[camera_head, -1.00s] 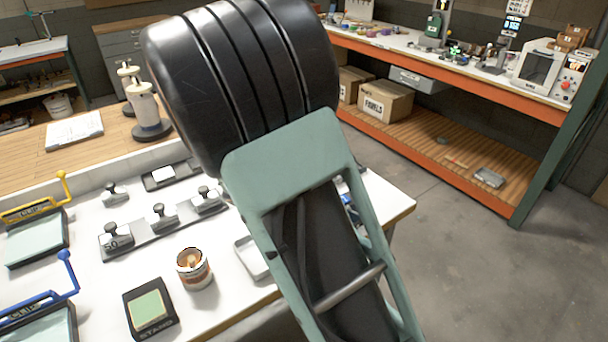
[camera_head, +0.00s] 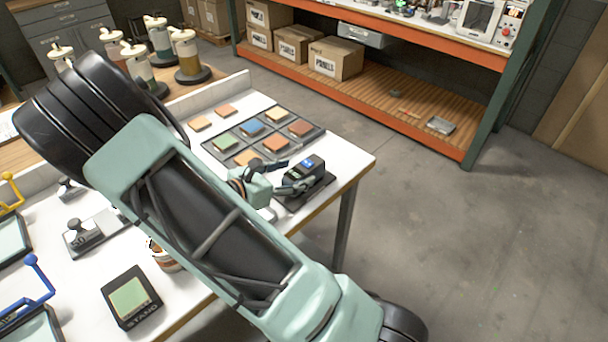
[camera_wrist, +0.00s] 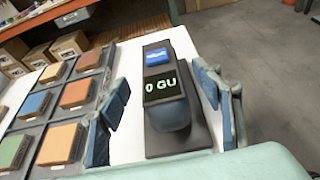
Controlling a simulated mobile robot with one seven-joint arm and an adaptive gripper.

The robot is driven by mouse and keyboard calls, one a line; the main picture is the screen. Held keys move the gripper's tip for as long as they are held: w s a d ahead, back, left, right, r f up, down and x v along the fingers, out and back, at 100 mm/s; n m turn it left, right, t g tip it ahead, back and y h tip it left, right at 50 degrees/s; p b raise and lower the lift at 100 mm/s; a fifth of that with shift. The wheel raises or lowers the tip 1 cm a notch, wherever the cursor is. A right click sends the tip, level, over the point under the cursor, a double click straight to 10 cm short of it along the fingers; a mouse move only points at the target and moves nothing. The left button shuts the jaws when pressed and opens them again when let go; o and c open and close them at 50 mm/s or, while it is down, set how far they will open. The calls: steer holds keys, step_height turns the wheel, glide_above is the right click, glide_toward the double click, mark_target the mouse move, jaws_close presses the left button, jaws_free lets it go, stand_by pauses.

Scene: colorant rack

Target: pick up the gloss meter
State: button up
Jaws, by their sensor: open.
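The gloss meter (camera_wrist: 168,100) is a dark block with a blue top part and a screen reading "0 GU", on a dark flat base (camera_wrist: 197,128). In the head view the gloss meter (camera_head: 304,172) stands near the right corner of the white table. My gripper (camera_wrist: 160,112) is open, with one blue-padded finger on each side of the gloss meter in the wrist view. White table shows between the left finger and the meter. The right finger is beside the base's edge; I cannot tell if it touches. In the head view my gripper (camera_head: 285,180) is partly hidden by my arm.
A dark tray (camera_head: 212,146) of coloured tiles lies left of the meter. A stamp pad (camera_head: 130,298), a stamp (camera_head: 80,232) and a partly hidden jar (camera_head: 165,258) stand nearer. The table's right edge (camera_head: 345,188) is close to the meter, with open floor beyond.

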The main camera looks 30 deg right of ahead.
steer(key=x, duration=0.4)
steer(key=shift+d, duration=0.2)
steer(key=shift+c, duration=0.5)
jaws_close()
